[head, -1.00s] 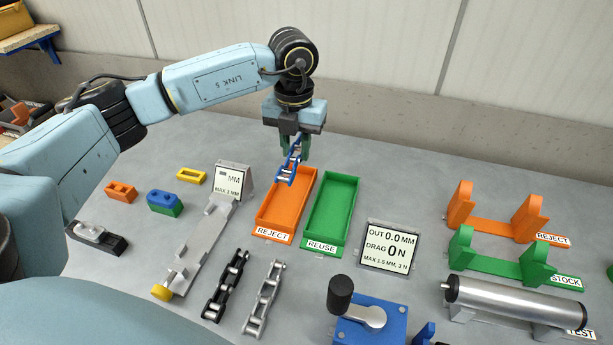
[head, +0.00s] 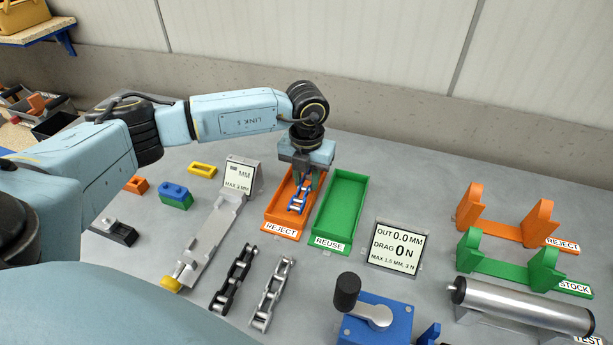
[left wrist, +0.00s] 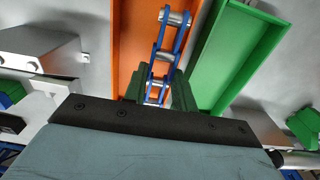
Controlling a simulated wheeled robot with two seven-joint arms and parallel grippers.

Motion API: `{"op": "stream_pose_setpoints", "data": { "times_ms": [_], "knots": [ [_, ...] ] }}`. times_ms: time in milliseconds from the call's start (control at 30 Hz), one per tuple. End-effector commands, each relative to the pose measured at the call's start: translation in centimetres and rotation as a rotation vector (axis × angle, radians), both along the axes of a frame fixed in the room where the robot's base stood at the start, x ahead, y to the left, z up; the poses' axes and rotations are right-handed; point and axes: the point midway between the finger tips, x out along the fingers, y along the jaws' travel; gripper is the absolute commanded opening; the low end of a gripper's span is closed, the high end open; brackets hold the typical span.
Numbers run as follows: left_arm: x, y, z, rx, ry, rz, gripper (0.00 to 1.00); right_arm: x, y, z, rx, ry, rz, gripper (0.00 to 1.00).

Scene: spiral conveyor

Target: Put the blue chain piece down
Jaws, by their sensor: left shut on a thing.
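The blue chain piece (head: 298,197) has blue side plates and silver rollers. My left gripper (head: 302,179) is shut on its upper end. The piece hangs down within the outline of the orange REJECT tray (head: 284,233); whether it touches the tray floor I cannot tell. In the left wrist view the chain piece (left wrist: 167,55) runs out from between the green fingers (left wrist: 160,92) over the orange tray (left wrist: 128,50). The green REUSE tray (head: 340,205) stands right beside the orange one. My right gripper is not in view.
A gauge with a display (head: 240,178) stands left of the trays. A black chain (head: 232,278) and a silver chain (head: 272,292) lie in front. A drag display (head: 395,246) is at right, with roller cradles (head: 515,230) beyond it.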

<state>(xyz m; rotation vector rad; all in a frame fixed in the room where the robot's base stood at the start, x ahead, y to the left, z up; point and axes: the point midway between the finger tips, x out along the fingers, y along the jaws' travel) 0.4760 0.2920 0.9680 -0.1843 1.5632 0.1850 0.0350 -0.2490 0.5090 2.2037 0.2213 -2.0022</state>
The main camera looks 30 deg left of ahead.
Motion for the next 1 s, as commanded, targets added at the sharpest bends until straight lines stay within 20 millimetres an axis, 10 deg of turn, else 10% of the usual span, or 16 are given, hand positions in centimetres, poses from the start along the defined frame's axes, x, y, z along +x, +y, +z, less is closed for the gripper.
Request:
{"op": "stream_pose_setpoints", "data": {
  "times_ms": [533, 567, 700, 1000],
  "knots": [
    [0.0, 0.0, -1.2, 0.000, 0.001, 0.000, 0.00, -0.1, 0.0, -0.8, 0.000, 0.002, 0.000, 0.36],
    [-0.1, 0.0, -1.3, 0.001, 0.002, 0.000, 0.31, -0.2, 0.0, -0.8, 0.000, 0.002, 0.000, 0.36],
    [-0.1, -0.1, -1.4, -0.001, 0.004, -0.001, 0.49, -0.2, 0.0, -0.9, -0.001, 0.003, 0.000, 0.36],
    [-0.2, -0.5, -1.6, -0.006, 0.006, -0.007, 0.49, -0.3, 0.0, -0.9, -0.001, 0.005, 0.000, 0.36]
  ]
}}
